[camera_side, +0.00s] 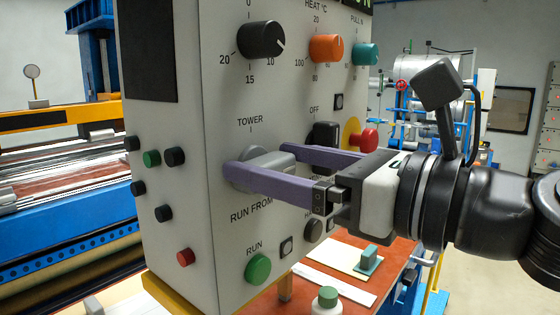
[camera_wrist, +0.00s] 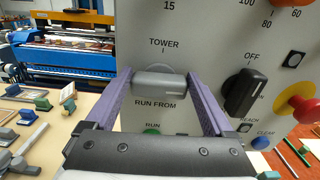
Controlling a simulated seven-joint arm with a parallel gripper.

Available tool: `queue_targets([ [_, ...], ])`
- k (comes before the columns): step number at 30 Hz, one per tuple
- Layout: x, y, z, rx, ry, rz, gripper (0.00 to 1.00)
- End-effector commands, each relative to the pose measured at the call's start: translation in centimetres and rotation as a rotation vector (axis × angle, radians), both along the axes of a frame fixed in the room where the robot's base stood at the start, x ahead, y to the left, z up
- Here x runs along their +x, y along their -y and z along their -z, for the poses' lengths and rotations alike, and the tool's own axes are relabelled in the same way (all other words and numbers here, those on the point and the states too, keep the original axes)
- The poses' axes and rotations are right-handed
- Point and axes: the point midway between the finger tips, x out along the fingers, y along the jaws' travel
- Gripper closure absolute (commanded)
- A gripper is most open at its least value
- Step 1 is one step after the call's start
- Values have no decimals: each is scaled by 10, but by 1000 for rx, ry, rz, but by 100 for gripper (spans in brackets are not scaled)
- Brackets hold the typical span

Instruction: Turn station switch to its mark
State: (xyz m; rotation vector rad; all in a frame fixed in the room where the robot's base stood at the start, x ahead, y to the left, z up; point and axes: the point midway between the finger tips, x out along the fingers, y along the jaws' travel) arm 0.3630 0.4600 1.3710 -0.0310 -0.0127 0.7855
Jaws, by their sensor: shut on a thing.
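The station switch is a grey bar knob (camera_side: 268,163) on a round base, on the grey panel between the words TOWER and RUN FROM. It also shows in the wrist view (camera_wrist: 160,84), where its bar lies nearly level, across the direction of the TOWER tick above it. My gripper (camera_side: 262,160) has purple fingers, one at each end of the bar, and is shut on it. In the wrist view the gripper (camera_wrist: 160,79) spans the bar from left to right. The far finger is partly hidden in the side view.
A black OFF switch (camera_wrist: 240,93) and a red stop button on yellow (camera_side: 363,139) sit close to the right. A green RUN button (camera_side: 258,268) is below. Black, orange and teal dials (camera_side: 365,54) line the panel above. Small parts lie on the table.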

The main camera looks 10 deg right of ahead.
Motion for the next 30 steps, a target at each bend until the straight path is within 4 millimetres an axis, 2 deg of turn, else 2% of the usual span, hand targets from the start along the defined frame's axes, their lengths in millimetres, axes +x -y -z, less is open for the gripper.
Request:
queue_targets([
  [11,-3,-2,1,-175,174,-1,68],
  [30,-6,-6,4,-606,606,-1,68],
])
